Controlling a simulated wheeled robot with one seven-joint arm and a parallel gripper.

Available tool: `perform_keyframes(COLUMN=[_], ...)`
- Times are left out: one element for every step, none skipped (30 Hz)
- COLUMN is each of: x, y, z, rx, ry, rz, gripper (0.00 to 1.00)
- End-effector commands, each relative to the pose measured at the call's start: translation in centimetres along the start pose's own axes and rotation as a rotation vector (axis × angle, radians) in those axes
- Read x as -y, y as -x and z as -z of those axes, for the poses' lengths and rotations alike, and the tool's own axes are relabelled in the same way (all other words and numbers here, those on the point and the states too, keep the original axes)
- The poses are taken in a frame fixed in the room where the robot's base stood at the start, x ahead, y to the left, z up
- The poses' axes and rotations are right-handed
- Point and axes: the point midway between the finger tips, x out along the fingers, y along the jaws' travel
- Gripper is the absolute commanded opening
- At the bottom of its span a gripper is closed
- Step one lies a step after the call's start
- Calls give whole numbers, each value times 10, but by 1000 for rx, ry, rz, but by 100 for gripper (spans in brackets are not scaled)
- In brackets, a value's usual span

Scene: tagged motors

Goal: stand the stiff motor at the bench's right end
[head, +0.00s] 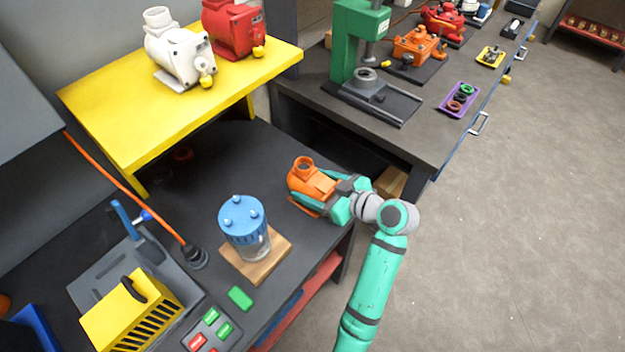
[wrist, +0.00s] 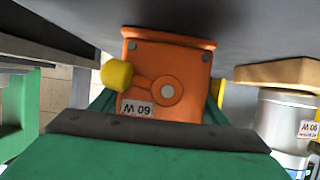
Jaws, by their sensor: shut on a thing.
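An orange motor (head: 313,183) is at the right end of the dark bench (head: 255,155), near its edge. My gripper (head: 333,193) is shut on it from the right. The motor looks upright in the head view, with its round collar on top. I cannot tell whether its base touches the bench. In the wrist view the motor's orange end face (wrist: 165,75) fills the middle, with a yellow knob, a round shaft end and a white tag that appears upside down. Green fingers show on both sides of it. Nothing visible marks which motor is stiff.
A blue-capped motor (head: 245,225) stands on a wooden block (head: 272,258) left of my gripper. A yellow shelf (head: 120,125) carries a white motor (head: 180,55) and a red motor (head: 233,28). A green press (head: 358,45) stands on the far bench, beyond a gap.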

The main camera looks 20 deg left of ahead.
Motion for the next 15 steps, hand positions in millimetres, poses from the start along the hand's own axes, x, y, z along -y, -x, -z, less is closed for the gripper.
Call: perform_keyframes(x=[-1, -1, -1, 0, 0, 0, 0, 0, 0, 0, 0, 0, 0, 0, 0], y=[1, 1, 1, 1, 1, 1, 1, 1, 0, -1, -1, -1, -1, -1, -1], z=[4, 4, 4, 4, 4, 3, 3, 2, 2, -1, -1, -1, -1, -1, -1], rx=[-6, -6, -6, -6, -6, -6, -6, -5, -5, 0, 0, 0, 0, 0, 0], ry=[6, 6, 6, 6, 6, 5, 5, 5, 5, 1, 1, 1, 1, 1, 1], rz=[-3, -2, -2, -2, -2, -2, -2, -2, -2, 0, 0, 0, 0, 0, 0], gripper=[5, 5, 5, 5, 5, 5, 5, 5, 5, 72, 79, 86, 86, 86, 86])
